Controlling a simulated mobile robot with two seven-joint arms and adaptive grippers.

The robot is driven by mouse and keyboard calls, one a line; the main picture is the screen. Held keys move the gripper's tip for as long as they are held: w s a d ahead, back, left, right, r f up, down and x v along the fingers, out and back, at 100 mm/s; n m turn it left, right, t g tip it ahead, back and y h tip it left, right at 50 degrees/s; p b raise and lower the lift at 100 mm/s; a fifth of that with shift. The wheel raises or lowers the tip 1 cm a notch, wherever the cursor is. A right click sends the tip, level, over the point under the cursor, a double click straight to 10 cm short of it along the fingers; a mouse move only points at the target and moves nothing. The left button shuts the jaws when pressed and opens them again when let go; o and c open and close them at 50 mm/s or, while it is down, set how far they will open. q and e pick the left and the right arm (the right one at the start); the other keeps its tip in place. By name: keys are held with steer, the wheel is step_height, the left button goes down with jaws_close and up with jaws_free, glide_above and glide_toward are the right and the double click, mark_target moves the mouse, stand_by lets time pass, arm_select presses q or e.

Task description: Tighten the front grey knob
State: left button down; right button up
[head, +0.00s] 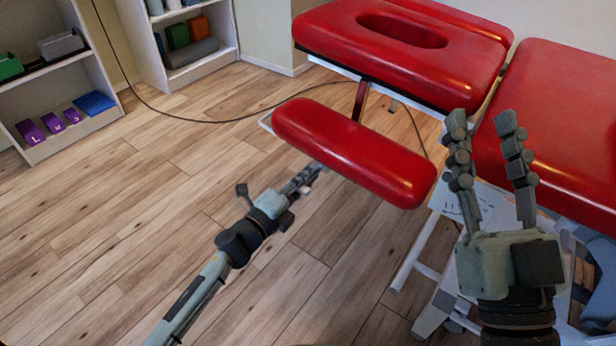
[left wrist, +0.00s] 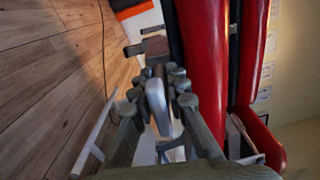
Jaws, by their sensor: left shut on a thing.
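The red padded treatment table (head: 560,120) fills the right of the head view, with a headrest pad (head: 340,40) and a lower red pad (head: 350,150) in front. My left gripper (head: 316,168) reaches in at the lower pad's near edge. In the left wrist view, the left gripper (left wrist: 155,82) is shut with its fingers on both sides of a rounded grey knob (left wrist: 161,108). The pad hides this knob in the head view. My right gripper (head: 484,122) is open and empty, fingers pointing up, in front of the table's main pad.
White shelves stand at the back left, holding purple weights (head: 52,122), a blue block (head: 94,102) and an orange block (head: 199,28). A black cable (head: 190,121) crosses the floor. White table legs (head: 415,250) stand below the pads.

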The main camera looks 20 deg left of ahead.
stand_by(0.3)
arm_select(q)
steer(key=c, duration=1.5)
jaws_free()
steer(key=shift+c, duration=0.2)
